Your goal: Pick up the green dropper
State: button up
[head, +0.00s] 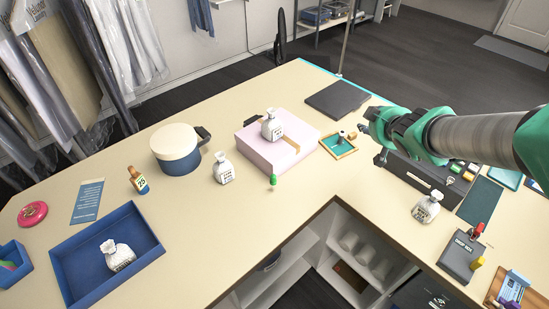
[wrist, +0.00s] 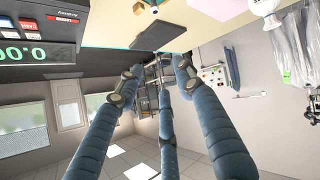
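A small green dropper (head: 273,182) stands on the cream counter (head: 215,245), just in front of the pink box (head: 280,150). It does not show in the wrist view. My gripper (head: 368,128) is in the air to the right of the dropper and well apart from it, over the right part of the counter. In the wrist view, my gripper (wrist: 158,73) has its blue fingers spread apart with nothing between them.
A white sack (head: 223,170) stands left of the dropper, and another sack (head: 271,126) sits on the pink box. A small wooden tray (head: 338,146) lies to the right. A blue tray (head: 75,272) is at the left. The counter in front of the dropper is clear to its edge.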

jog(key=w+a+f+n+y, duration=0.2)
jog(key=w+a+f+y, duration=0.15)
jog(key=f, duration=0.25)
jog(key=n+g+y, duration=0.5)
jog(key=g+y, duration=0.1)
jog(key=y, duration=0.3)
send_near(274, 178)
jog(key=d, duration=0.3)
jog(key=shift+w+d+f+p, duration=0.1)
jog(key=shift+w+f+p, duration=0.2)
jog(key=shift+p, duration=0.15)
jog(key=shift+b+x, duration=0.7)
jog(key=shift+x, duration=3.6)
jog(key=shift+b+x, duration=0.6)
jog(key=shift+x, duration=2)
jog(key=shift+s, duration=0.15)
